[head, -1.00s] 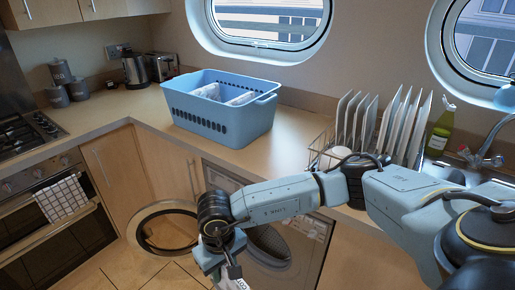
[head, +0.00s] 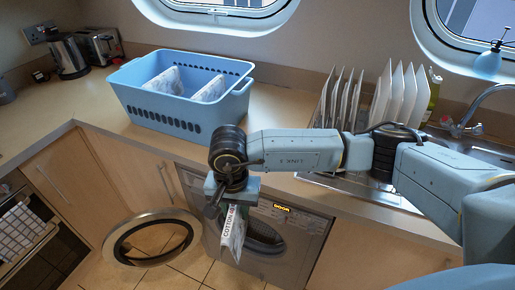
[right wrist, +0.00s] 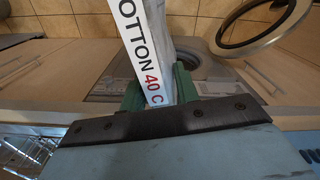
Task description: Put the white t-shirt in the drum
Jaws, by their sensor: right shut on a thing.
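My right gripper (head: 230,205) is shut on a white, grey-patterned folded cloth (head: 239,243) with a label reading "COTTON 40 C". I take it for the t-shirt. It hangs down in front of the washing machine (head: 300,248), overlapping the left side of the drum opening (head: 265,240). In the right wrist view the cloth's label (right wrist: 143,45) rises between the green fingertips (right wrist: 158,92), with the drum opening (right wrist: 212,70) partly hidden behind it. The cloth looks outside the drum. The left gripper is not in view.
The machine's round door (head: 118,241) stands open to the left. A blue basket (head: 180,116) with white folded items sits on the counter (head: 283,125) above. A rack of white plates (head: 402,92) stands to the right, behind my arm.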

